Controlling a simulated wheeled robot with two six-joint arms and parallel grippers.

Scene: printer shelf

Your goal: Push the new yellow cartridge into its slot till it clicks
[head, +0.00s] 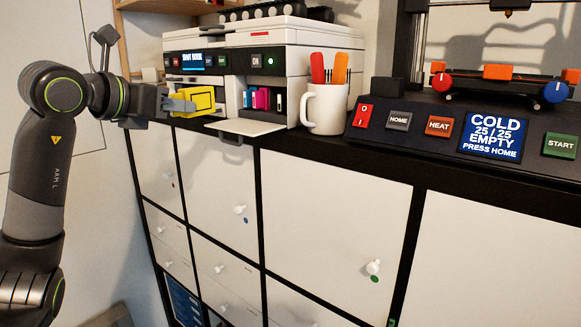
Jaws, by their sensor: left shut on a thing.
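The yellow cartridge (200,98) is in my left gripper (186,103), to the left of the printer's open bay and in front of the printer's left part. The gripper is shut on it. The printer (290,62) is white and black, with a small blue screen and a lit green button. In its open bay (262,86), cyan, magenta and dark cartridges stand side by side. The yellow slot itself cannot be made out behind the cartridge and the bay's edge. My right gripper is not in view.
The bay's white door (246,127) is folded down in front of the printer. A white mug (325,108) with red and orange tools stands just right of it. A 3D printer (480,125) with a control panel fills the right. White cabinet doors (330,210) lie below.

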